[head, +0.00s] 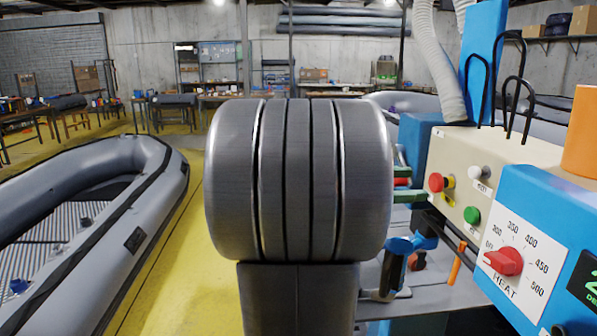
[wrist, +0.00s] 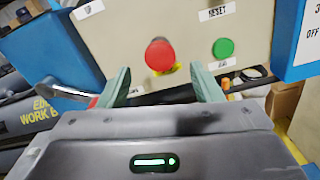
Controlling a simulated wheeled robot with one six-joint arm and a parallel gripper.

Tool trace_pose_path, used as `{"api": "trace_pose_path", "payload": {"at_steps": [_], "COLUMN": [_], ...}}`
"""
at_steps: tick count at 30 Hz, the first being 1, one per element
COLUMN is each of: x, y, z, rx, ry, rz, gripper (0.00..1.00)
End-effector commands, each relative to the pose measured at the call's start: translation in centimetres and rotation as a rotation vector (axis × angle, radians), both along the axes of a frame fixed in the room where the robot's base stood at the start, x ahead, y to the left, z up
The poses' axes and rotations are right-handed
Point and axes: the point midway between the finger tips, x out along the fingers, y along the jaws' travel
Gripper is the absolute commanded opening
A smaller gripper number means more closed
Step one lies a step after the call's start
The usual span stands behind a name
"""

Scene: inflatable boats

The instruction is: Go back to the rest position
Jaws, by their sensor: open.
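My gripper (wrist: 160,72) is open and empty in the wrist view, its two greenish fingers apart. It faces a beige control panel (wrist: 120,40). A red button (wrist: 160,55) shows between the fingertips, and a green button (wrist: 223,48) is to the right of them. Whether a finger touches the panel I cannot tell. In the head view the panel (head: 510,165) is at the right with the red button (head: 436,182), the green button (head: 471,215) and a white one (head: 478,172). My grey arm fills the middle and hides much behind it.
A blue heat box with a red dial (head: 503,261) stands at the right front. A grey inflatable boat (head: 150,165) is at the left. Yellow floor (head: 165,265) is clear between the boat and my arm.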

Motion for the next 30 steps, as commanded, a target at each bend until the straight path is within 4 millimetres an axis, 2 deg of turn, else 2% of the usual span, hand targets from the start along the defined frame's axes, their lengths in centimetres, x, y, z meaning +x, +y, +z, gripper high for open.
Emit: {"api": "trace_pose_path", "payload": {"at_steps": [6,12,25,30], "x": [0.2,0.3,0.4,0.3], "y": [-2.7,-4.1,-4.3,-3.6], "z": [0.1,0.0,0.0,0.0], "rx": [0.0,-0.001,0.0,-0.001], "ry": [0.001,0.001,0.0,0.0], "rz": [-0.004,-0.002,0.0,0.002], "gripper": [0.59,0.59,0.59,0.59]}}
